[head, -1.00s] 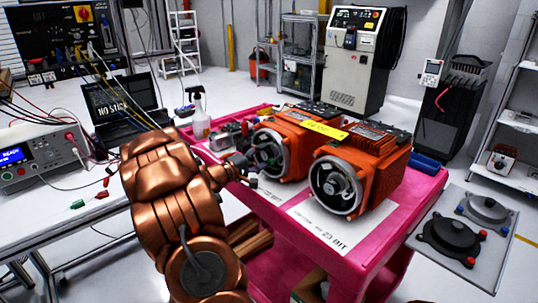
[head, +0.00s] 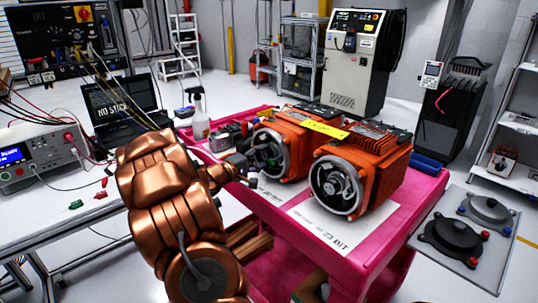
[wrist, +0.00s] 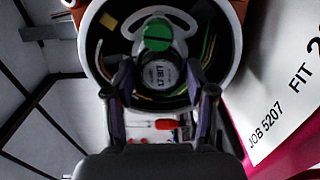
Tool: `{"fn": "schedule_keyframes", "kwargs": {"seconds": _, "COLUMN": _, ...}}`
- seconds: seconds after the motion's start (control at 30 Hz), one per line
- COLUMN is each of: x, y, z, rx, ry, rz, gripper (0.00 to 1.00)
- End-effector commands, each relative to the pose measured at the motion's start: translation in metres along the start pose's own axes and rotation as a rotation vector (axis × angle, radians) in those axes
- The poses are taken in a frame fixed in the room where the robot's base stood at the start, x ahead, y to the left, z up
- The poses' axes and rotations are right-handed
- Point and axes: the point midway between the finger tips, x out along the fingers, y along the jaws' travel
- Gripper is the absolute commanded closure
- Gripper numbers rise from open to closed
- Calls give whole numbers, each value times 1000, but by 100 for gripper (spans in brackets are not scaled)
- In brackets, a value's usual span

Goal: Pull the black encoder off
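Two orange motors stand side by side on the pink cart. My gripper (head: 258,167) is at the round open end of the left motor (head: 290,132). In the wrist view, that opening holds a dark round encoder (wrist: 161,72) with a grey label that seems to read "17 BIT". A green round part (wrist: 158,35) sits just above it, with thin wires around. My two fingers (wrist: 161,75) are spread on either side of the encoder, with gaps that seem to remain. The right motor (head: 375,160) has a silver-and-black round end. In the head view my gripper partly hides the left motor's opening.
The pink cart (head: 425,190) carries a white sheet (head: 325,228) marked "23 BIT" and a blue item at its right edge. A spray bottle (head: 197,115) stands behind my arm. A test bench with a laptop (head: 125,108) is at left.

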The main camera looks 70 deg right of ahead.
Motion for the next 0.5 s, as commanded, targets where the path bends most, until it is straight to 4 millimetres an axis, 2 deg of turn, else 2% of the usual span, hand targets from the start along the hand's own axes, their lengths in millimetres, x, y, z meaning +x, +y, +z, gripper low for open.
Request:
{"fn": "schedule_keyframes", "kwargs": {"seconds": 0.03, "x": 0, "y": 0, "z": 0, "rx": 0, "ry": 0, "rz": 0, "gripper": 53}}
{"fn": "schedule_keyframes", "kwargs": {"seconds": 0.37, "x": 0, "y": 0, "z": 0, "rx": 0, "ry": 0, "rz": 0, "gripper": 88}}
{"fn": "schedule_keyframes", "kwargs": {"seconds": 0.5, "x": 0, "y": 0, "z": 0, "rx": 0, "ry": 0, "rz": 0, "gripper": 89}}
